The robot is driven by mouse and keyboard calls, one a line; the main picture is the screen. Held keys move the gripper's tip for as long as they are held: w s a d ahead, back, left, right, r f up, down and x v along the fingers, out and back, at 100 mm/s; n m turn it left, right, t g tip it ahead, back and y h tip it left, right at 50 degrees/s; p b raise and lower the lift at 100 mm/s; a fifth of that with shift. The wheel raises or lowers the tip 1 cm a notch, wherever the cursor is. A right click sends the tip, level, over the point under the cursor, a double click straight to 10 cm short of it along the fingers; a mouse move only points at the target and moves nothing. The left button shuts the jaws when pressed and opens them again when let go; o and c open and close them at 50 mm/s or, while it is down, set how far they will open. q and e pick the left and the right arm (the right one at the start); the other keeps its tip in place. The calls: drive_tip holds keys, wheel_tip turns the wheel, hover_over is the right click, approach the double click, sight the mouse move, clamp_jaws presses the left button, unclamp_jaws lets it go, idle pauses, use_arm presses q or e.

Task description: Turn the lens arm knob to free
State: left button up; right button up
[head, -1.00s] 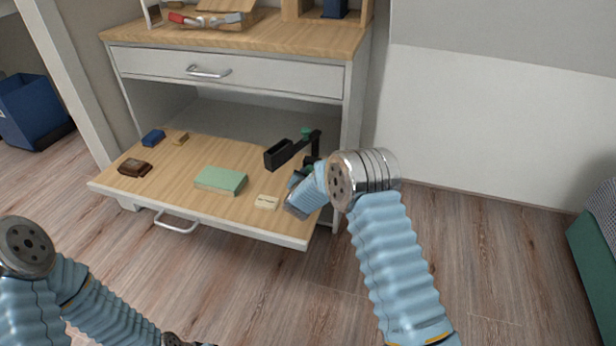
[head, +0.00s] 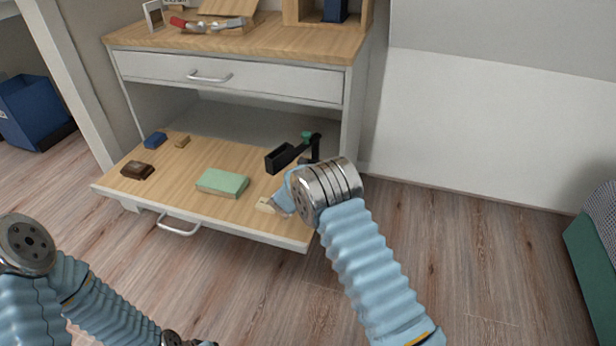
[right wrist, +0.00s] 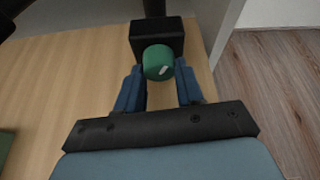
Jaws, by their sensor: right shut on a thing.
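A black lens stand (head: 283,157) with a dark arm and post stands at the right of the pulled-out wooden shelf; a green part (head: 307,136) tops its post. In the right wrist view a round green knob (right wrist: 157,60) with a short white mark sits in front of a black block (right wrist: 157,36). My right gripper (right wrist: 160,84) is shut on this knob, one blue finger on each side of it.
On the shelf (head: 180,185) lie a green box (head: 222,182), a brown item (head: 137,170), a blue block (head: 155,140), a small tan block (head: 182,141) and a pale card (head: 264,205) beside my right wrist. A drawer (head: 225,76) is shut above.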

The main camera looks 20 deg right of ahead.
drive_tip(key=shift+a+n+h+p, duration=0.1)
drive_tip(key=shift+n+h+p, duration=0.25)
drive_tip(key=shift+n, duration=0.15)
idle(0.3)
drive_tip(key=o, duration=0.8)
drive_tip(key=shift+c, duration=0.2)
drive_tip(key=v, duration=0.6)
drive_tip(key=p+v, duration=0.1)
drive_tip(key=v, duration=0.5)
drive_tip(key=shift+s+a+r, duration=0.15)
drive_tip(key=shift+a+r, duration=0.2)
drive_tip(key=shift+r, duration=0.05)
drive_tip(key=shift+s+a+r, duration=0.15)
drive_tip(key=shift+s+a, duration=0.1)
drive_tip(key=shift+s, duration=0.1)
drive_tip(key=shift+o, duration=0.5)
